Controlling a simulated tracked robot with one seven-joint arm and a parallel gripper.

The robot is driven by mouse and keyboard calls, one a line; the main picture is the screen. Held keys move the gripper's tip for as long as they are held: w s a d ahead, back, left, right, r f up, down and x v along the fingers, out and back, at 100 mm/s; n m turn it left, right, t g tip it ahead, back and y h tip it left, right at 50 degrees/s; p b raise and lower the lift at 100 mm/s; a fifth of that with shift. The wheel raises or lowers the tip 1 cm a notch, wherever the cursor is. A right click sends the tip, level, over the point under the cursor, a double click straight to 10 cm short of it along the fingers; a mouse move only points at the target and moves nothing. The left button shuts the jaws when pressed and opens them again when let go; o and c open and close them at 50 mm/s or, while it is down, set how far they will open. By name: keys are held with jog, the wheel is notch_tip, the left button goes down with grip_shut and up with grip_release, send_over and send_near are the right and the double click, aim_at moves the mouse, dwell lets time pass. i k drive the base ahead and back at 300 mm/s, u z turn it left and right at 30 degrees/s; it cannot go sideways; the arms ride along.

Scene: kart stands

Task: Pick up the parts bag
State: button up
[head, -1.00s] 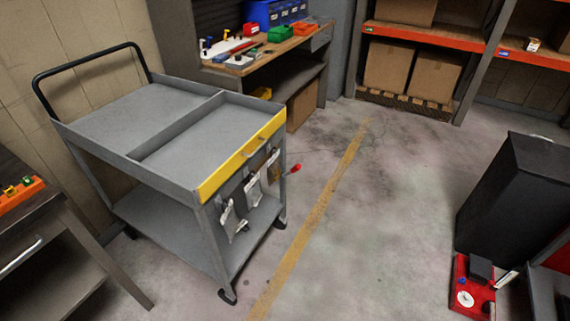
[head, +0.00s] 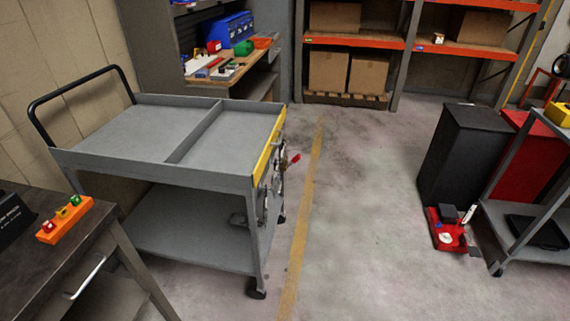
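A grey two-shelf cart (head: 140,150) with a black push handle stands at the left of the head view. Small pale and dark items (head: 264,196) hang below the yellow strip (head: 268,146) on the cart's right end. I see them nearly edge-on, so I cannot tell which of them, if any, is the parts bag. A red-tipped item (head: 294,159) sticks out beside them. Both top trays of the cart look empty. My gripper is not in view.
A dark table (head: 52,262) with an orange block stands at the near left. A cluttered workbench (head: 240,80) and box shelves (head: 350,42) are at the back. A black cabinet (head: 455,150) and red floor jack (head: 447,232) are at right. The middle floor is clear.

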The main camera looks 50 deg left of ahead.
aim_at(283, 166)
jog(key=u, duration=0.25)
jog(key=k, duration=0.15)
jog(key=u, duration=1.55)
jog(key=i, duration=0.8)
jog(key=u, duration=0.05)
jog(key=k, duration=0.9)
jog(key=u, duration=0.2)
jog(key=i, duration=0.75)
jog(key=z, duration=0.05)
